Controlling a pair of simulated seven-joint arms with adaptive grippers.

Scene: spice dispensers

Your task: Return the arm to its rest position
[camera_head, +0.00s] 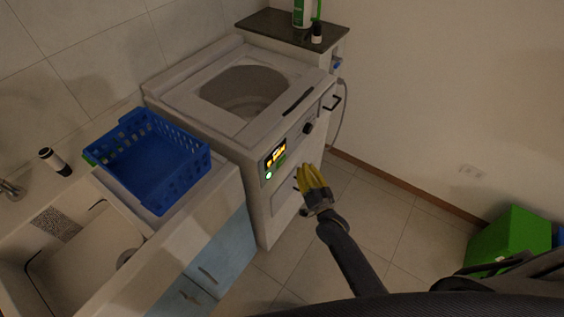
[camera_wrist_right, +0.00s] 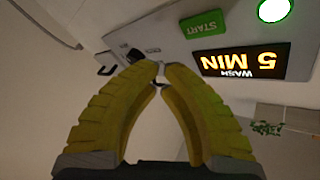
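My right gripper (camera_head: 311,178) has yellow fingers and is in front of the washing machine's (camera_head: 185,92) control panel, just right of the lit display (camera_head: 275,153). In the right wrist view my right gripper (camera_wrist_right: 160,70) has its fingertips drawn together, with nothing seen held between them. The display (camera_wrist_right: 243,62) there reads "WASH 5 MIN" upside down, beside a green START label (camera_wrist_right: 202,24) and a glowing round green light (camera_wrist_right: 274,10). The fingertips appear near the panel; contact cannot be told. My left gripper is not in view.
A blue basket (camera_head: 148,197) stands on the counter by the sink (camera_head: 75,262), left of the machine. A dark-topped cabinet (camera_head: 278,27) holds a bottle (camera_head: 302,12). A green box (camera_head: 508,238) is on the floor at right. Open floor (camera_head: 385,215) lies between.

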